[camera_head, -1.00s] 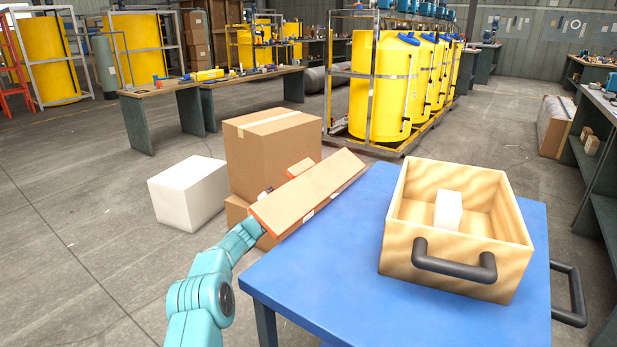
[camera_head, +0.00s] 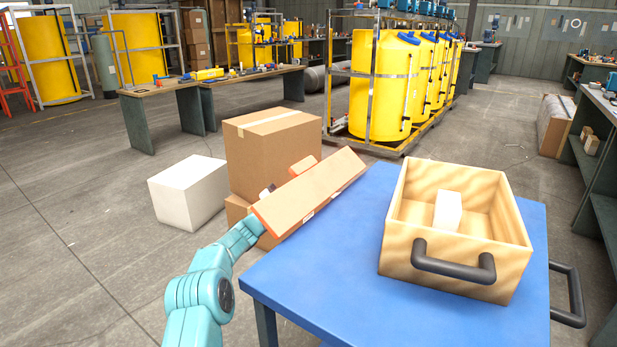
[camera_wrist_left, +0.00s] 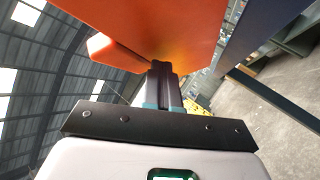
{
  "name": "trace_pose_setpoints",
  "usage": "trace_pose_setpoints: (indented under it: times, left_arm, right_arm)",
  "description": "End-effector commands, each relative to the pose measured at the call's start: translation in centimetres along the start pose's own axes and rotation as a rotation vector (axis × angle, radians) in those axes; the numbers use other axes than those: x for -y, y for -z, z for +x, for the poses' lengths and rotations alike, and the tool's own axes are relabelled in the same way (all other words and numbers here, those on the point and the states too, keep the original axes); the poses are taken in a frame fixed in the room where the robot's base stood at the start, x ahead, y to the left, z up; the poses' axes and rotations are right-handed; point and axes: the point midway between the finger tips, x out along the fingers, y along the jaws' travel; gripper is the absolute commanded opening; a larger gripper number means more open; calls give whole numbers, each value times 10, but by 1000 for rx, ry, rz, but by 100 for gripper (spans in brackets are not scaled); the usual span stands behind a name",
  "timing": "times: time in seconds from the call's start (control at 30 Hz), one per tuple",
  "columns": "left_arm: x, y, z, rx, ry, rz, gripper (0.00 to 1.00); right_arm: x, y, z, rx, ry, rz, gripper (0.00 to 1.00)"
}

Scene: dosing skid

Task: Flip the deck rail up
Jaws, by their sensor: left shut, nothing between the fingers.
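The deck rail (camera_head: 308,192) is a long board with a tan face and orange edges, along the left side of the blue table (camera_head: 330,265). It sits tilted, its face turned toward the head camera. A smaller tan and orange piece (camera_head: 303,166) shows behind it. In the left wrist view the rail's orange underside (camera_wrist_left: 165,25) fills the top. My left gripper (camera_wrist_left: 160,72) is shut and empty, its fingertips against or just under that underside; I cannot tell if they touch. In the head view the rail hides its fingertips. My right gripper is not in view.
A wooden tray (camera_head: 400,262) with a dark handle (camera_head: 453,262) holds a white block (camera_head: 448,210) on the table's right. Cardboard boxes (camera_head: 265,160) and a white box (camera_head: 188,193) stand on the floor beyond the rail. The table's front left is clear.

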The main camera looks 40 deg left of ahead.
Motion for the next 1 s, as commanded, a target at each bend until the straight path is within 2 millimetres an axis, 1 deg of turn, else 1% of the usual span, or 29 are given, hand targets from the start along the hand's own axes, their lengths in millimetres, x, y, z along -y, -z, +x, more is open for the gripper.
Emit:
trace_pose_setpoints:
  times: [1.0]
  left_arm:
    - [-8, -7, 9, 1, -2, 2, 0]
  right_arm:
    - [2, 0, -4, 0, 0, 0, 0]
